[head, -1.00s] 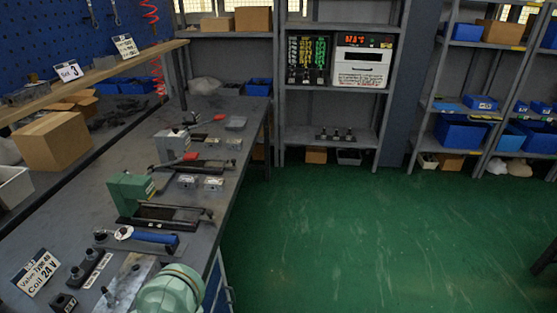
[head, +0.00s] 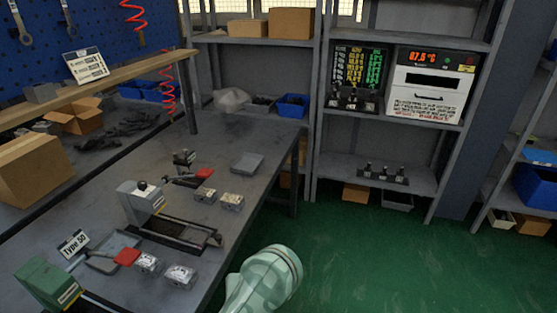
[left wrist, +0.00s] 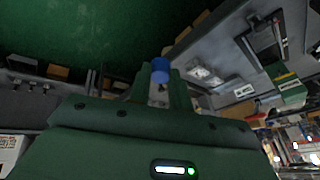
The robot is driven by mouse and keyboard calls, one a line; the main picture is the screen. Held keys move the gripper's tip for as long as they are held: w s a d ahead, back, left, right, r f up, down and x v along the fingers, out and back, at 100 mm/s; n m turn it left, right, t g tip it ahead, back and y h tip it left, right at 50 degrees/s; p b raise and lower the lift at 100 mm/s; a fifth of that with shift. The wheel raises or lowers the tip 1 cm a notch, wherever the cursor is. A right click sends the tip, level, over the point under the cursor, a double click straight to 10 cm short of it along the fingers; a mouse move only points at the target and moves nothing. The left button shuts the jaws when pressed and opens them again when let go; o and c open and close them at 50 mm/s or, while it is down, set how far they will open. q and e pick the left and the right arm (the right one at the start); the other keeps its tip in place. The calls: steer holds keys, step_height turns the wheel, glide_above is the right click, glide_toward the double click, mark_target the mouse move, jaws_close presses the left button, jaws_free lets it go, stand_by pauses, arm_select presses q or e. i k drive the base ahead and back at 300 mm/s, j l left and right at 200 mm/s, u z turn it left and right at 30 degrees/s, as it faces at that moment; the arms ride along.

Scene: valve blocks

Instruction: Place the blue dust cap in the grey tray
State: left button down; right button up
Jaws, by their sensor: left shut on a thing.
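The blue dust cap (left wrist: 160,66) shows in the left wrist view at the tips of my left gripper (left wrist: 162,84), which is shut on it. Part of the cap is hidden by the fingers. In the head view a flat grey tray (head: 247,162) lies on the bench toward its far right edge and looks empty. A second grey tray-like piece (head: 103,263) lies nearer, by the Type 50 sign. The left gripper's fingers do not show in the head view. My right gripper is in neither view.
Metal valve blocks (head: 232,201) and (head: 181,275) stand on the bench near red-handled tools. A grey-white press-like fixture (head: 140,199) stands mid-bench, a green one (head: 48,285) nearer. Shelves with a display unit (head: 430,87) stand behind. Green floor lies right of the bench.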

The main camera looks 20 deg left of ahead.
mark_target(248, 164)
steer(key=i+u, duration=0.1)
steer(key=i, duration=0.35)
steer(key=i+l+u, duration=0.15)
steer(key=i, duration=0.3)
steer(key=i+l+u, duration=0.1)
steer(key=i, duration=0.4)
steer(key=i+l+u, duration=0.15)
steer(key=i, duration=0.3)
steer(key=i+l+u, duration=0.2)
steer(key=u, duration=0.2)
steer(key=i+l+u, duration=0.65)
steer(key=u, duration=0.15)
steer(key=i+l+u, duration=0.2)
steer(key=l+u, duration=0.2)
steer(key=i+l+u, duration=0.15)
steer(key=l+u, duration=0.5)
steer(key=l, duration=0.6)
